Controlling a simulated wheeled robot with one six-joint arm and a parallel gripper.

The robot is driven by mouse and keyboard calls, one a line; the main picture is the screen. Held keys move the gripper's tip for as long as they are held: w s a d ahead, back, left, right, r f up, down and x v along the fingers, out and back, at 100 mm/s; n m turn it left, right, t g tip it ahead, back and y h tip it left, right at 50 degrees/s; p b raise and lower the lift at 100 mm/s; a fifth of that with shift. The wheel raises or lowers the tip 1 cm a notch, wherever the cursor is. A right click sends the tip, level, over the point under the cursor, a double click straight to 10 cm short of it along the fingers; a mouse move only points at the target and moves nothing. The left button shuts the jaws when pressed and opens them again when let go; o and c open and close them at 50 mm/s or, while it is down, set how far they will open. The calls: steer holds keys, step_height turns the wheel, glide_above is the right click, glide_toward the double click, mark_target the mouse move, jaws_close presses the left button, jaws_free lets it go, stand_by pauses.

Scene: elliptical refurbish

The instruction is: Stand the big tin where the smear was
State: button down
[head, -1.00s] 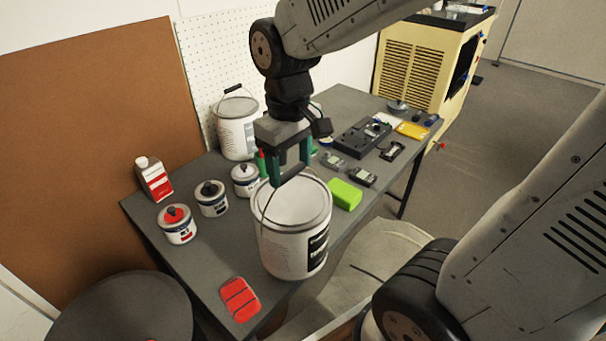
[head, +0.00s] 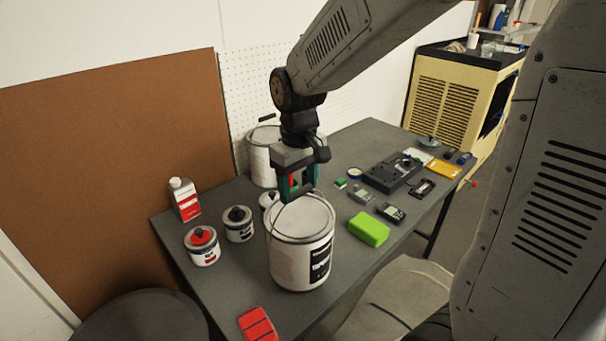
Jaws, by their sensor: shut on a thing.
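The big white tin (head: 300,255) stands upright near the front edge of the grey table, with a dark label on its right side. Its wire handle (head: 271,222) is raised over the pale lid. My gripper (head: 298,194) is just above the back of the lid, shut on the handle, whose grip is mostly hidden between the fingers. I cannot tell whether the tin's base touches the table. A second big white tin (head: 262,160) with a raised handle stands at the back by the pegboard, partly behind my gripper. No smear shows on the visible tabletop.
Small tins (head: 202,246) and a red-and-white bottle (head: 185,199) stand to the left. Devices and a black case (head: 393,175) lie farther right. Bare table (head: 230,285) shows left of the tin.

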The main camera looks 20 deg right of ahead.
steer(key=shift+f, duration=0.55)
steer(key=shift+c, duration=1.6)
jaws_free()
steer(key=shift+f, duration=0.1)
step_height(320, 180, up, 12)
steer(key=s+d+f+m, duration=0.1)
steer(key=s+d, duration=0.1)
steer(key=s, duration=0.9)
steer(key=s+d+f+m+t, duration=0.1)
steer(key=s+d+m, duration=0.1)
steer(key=s, duration=0.9)
steer(key=shift+m, duration=0.3)
